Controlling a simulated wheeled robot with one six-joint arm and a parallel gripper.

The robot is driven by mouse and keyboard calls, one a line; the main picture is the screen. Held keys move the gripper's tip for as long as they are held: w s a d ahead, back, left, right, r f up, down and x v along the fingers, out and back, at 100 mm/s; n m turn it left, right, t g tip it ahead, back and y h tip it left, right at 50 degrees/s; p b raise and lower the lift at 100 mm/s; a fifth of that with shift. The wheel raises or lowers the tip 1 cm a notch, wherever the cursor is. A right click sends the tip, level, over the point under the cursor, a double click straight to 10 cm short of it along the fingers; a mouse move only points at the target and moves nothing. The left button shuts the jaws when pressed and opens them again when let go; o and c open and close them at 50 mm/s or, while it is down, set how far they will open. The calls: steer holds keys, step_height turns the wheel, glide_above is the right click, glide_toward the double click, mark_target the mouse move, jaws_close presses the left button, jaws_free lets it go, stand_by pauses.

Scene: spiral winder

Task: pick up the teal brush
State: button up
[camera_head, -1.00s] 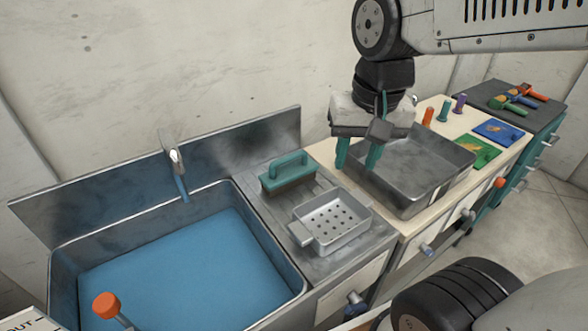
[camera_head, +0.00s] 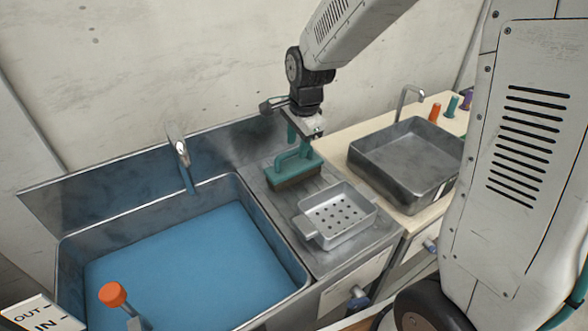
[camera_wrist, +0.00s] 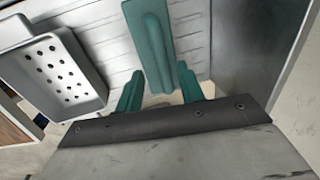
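In the wrist view the teal brush (camera_wrist: 150,38) runs up the picture, and my gripper (camera_wrist: 160,72) shows two teal fingers apart, one on each side of the brush's near end. The fingers look open, with nothing clamped. I cannot tell whether they touch the handle.
The perforated metal tray (camera_head: 338,217) stands close in front of the brush. The sink (camera_head: 180,262) holds blue liquid, with a tap (camera_head: 182,155) at its back. A grey metal basin (camera_head: 408,165) is on the right. The backsplash (camera_head: 90,195) rises behind.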

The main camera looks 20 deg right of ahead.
mark_target(294, 151)
steer(key=f, duration=0.2)
steer(key=w+f, duration=0.1)
steer(key=f, duration=0.1)
steer(key=shift+w+a, duration=0.1)
steer(key=shift+a, duration=0.1)
jaws_close()
steer(key=shift+r, duration=0.1)
step_height(294, 151, up, 10)
steer(key=shift+f, duration=0.1)
stand_by(0.4)
